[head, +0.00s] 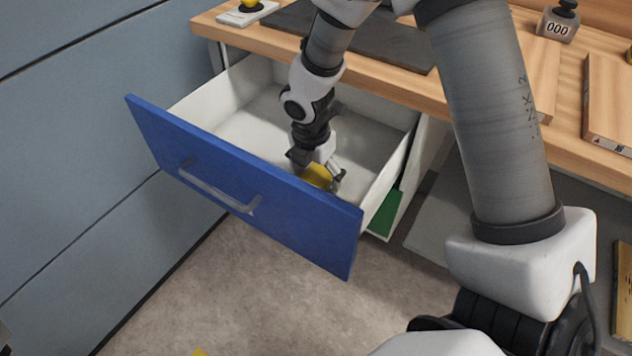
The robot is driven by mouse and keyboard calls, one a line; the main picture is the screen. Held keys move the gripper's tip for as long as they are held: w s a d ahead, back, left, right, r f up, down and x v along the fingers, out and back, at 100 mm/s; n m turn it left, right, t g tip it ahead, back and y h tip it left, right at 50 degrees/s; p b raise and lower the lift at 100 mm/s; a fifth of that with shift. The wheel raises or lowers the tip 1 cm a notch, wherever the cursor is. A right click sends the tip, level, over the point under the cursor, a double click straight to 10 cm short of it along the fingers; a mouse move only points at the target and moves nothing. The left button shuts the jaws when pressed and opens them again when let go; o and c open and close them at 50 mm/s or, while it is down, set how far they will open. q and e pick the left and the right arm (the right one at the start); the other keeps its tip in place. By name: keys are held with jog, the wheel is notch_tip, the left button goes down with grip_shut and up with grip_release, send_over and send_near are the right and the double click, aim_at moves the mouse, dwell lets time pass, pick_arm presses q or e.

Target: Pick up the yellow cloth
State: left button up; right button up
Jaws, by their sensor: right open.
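The yellow cloth (318,176) lies in an open drawer, near the inside of its blue front (240,195). Only part of the cloth shows, as my gripper and the drawer front cover the rest. My right gripper (322,177) reaches down into the drawer at the cloth, with its open fingers on either side of it. I cannot tell whether the fingers touch the cloth. My left gripper is not in view.
A wooden worktop (400,88) runs above the drawer, with a dark mat (385,50) on it. Blue-grey panels (90,110) stand to the left. Bare floor (220,290) lies in front of the drawer.

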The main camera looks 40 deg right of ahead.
jog(key=shift+r, duration=0.1)
jog(key=shift+c, duration=0.4)
jog(key=c, duration=1.1)
jog(key=shift+s, duration=0.1)
jog(key=shift+c, duration=0.2)
jog(key=shift+r+p, duration=0.45)
jog(key=shift+r, duration=0.15)
jog(key=shift+w+a+r+p, duration=0.15)
jog(key=shift+w+p, duration=0.15)
jog(key=shift+w, duration=0.1)
jog(key=w+a, duration=0.1)
jog(key=w, duration=0.1)
jog(key=w+a+p, duration=0.1)
jog(key=w, duration=0.1)
jog(key=w+a+p, duration=0.1)
jog(key=w, duration=0.1)
jog(key=shift+w, duration=0.2)
notch_tip(320, 180, up, 14)
jog(key=p, duration=0.2)
jog(key=shift+f+p, duration=0.2)
jog(key=shift+p, duration=0.1)
jog(key=shift+w, duration=0.1)
